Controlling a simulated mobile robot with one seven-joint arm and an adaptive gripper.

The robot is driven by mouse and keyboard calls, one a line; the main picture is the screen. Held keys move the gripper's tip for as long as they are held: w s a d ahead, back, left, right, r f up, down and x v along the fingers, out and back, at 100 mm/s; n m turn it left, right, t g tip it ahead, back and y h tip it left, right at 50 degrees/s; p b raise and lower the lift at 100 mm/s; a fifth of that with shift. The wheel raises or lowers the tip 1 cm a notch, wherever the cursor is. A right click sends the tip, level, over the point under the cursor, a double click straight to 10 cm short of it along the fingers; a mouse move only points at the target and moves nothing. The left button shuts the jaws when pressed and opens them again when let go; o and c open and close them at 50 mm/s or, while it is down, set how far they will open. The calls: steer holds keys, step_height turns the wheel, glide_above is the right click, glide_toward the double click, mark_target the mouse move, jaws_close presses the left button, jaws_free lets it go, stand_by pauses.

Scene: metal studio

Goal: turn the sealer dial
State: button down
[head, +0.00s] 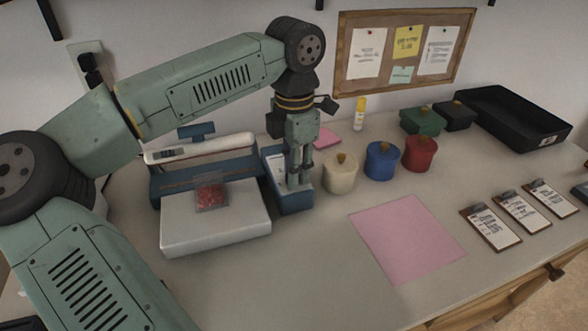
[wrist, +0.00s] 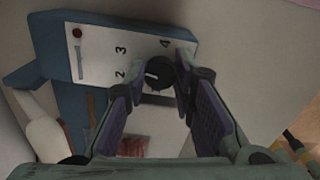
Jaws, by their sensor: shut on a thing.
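The blue sealer (head: 165,186) stands at the left of the table, with its control box (head: 290,201) on its right side. In the wrist view, the box's white panel (wrist: 92,62) shows the numbers 2, 3 and 4 around a black dial (wrist: 160,74). A white mark on the dial points to the picture's left, roughly toward the 2. My gripper (head: 298,183) points down over the box. In the wrist view my gripper (wrist: 156,78) has its fingers on both sides of the dial, shut on it. The dial is hidden by the fingers in the head view.
A white platform (head: 215,230) with a bag of red pieces (head: 210,195) lies before the sealer. Cream (head: 340,174), blue (head: 381,164) and red (head: 419,155) lidded pots stand close to the right of my gripper. A pink sheet (head: 407,240) lies flat at the front.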

steer(key=shift+m+b, duration=0.3)
steer(key=shift+m, duration=1.7)
steer(key=c, duration=1.3)
jaws_free()
steer(key=shift+c, duration=0.2)
step_height(320, 180, up, 12)
